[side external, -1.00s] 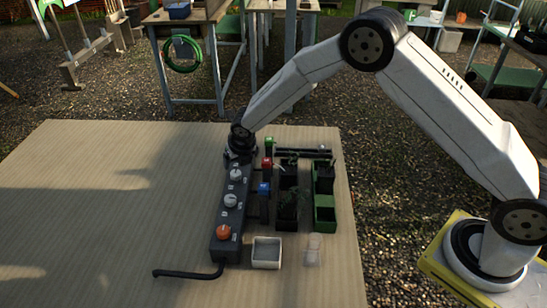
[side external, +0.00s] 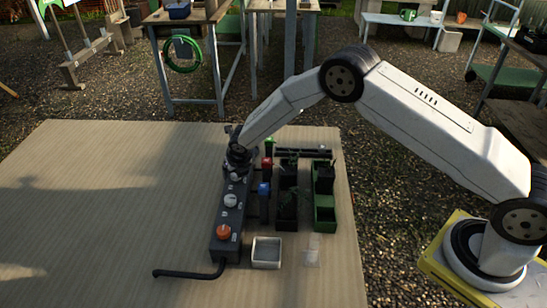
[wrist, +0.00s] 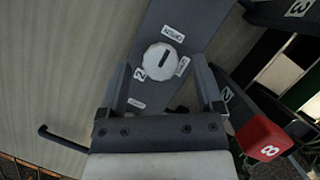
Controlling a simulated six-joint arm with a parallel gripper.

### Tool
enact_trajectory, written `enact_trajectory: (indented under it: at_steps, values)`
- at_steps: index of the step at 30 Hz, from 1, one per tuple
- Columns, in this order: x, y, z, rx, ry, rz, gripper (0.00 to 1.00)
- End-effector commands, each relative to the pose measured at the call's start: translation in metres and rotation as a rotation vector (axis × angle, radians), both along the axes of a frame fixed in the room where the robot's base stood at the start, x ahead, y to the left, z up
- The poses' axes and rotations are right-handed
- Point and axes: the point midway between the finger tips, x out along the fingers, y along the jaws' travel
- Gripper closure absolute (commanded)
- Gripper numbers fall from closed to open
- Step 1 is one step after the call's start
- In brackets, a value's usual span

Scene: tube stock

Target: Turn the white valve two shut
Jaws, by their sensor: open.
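White valve two (wrist: 158,62) is a round white knob with a dark line on top, on the dark grey panel. A "2" label sits at its left in the wrist view, with small word labels around it that are hard to read. The line points up and slightly right. My gripper (wrist: 163,72) is open, with a finger on either side of the knob; I cannot tell whether they touch it. In the side view my gripper (side external: 238,160) is over the panel's far part and mostly hides this valve.
Nearer on the panel (side external: 230,216) are another white knob (side external: 231,200) and an orange knob (side external: 223,232). A red block (side external: 267,163) and a blue block (side external: 264,188) stand close to its right, beside planters (side external: 325,213). A pale tray (side external: 267,253) lies in front. The left tabletop (side external: 110,200) is clear.

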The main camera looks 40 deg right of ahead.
Motion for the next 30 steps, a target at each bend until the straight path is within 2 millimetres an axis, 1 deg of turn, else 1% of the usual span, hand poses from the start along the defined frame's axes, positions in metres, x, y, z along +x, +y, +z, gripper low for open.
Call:
enact_trajectory:
  at_steps: [4,13,14,15,17,18,20,21,22,30]
  values:
    - [0.0017,-0.0007,-0.0054,0.001,0.001,-0.001,0.16]
    - [0.0022,-0.0008,-0.0062,0.000,0.000,-0.001,0.16]
    - [0.0022,-0.0008,-0.0062,0.000,0.000,-0.001,0.19]
    - [0.0022,-0.0008,-0.0062,0.000,0.000,-0.001,0.31]
    - [0.0022,-0.0007,-0.0062,0.000,0.000,-0.001,0.51]
    - [0.0022,-0.0007,-0.0062,0.000,0.000,-0.001,0.63]
    - [0.0022,-0.0006,-0.0062,0.000,0.000,-0.001,0.82]
    - [0.0022,-0.0006,-0.0062,0.000,0.000,-0.001,0.95]
    - [0.0021,-0.0006,-0.0062,0.000,0.000,-0.001,1.00]
    - [0.0021,-0.0003,-0.0062,0.000,0.000,-0.011,1.00]
